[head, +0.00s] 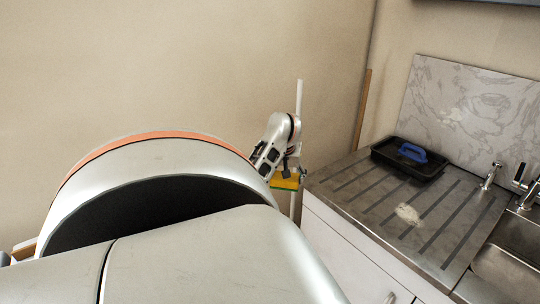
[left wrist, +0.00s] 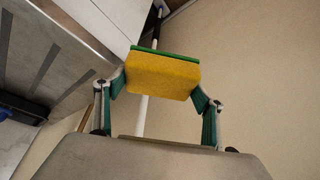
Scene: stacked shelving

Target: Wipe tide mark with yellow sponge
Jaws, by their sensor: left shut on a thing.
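My left gripper (head: 287,175) is shut on a yellow sponge (head: 284,183) with a green layer. In the head view it holds the sponge in the air, just left of the counter's near left corner. In the left wrist view the sponge (left wrist: 163,75) sits between the two fingers of the gripper (left wrist: 160,85), green side at the top edge. A pale, whitish mark (head: 408,214) lies on the grooved metal drainboard (head: 345,187), apart from the sponge and to its right. My right gripper is not in view.
A black tray (head: 386,150) with a blue-handled item (head: 412,152) stands at the drainboard's back. A tap (head: 490,176) and sink basin (head: 512,270) are at the right. A marbled panel (head: 470,105) rises behind. A thin white pole (head: 299,98) stands by the gripper.

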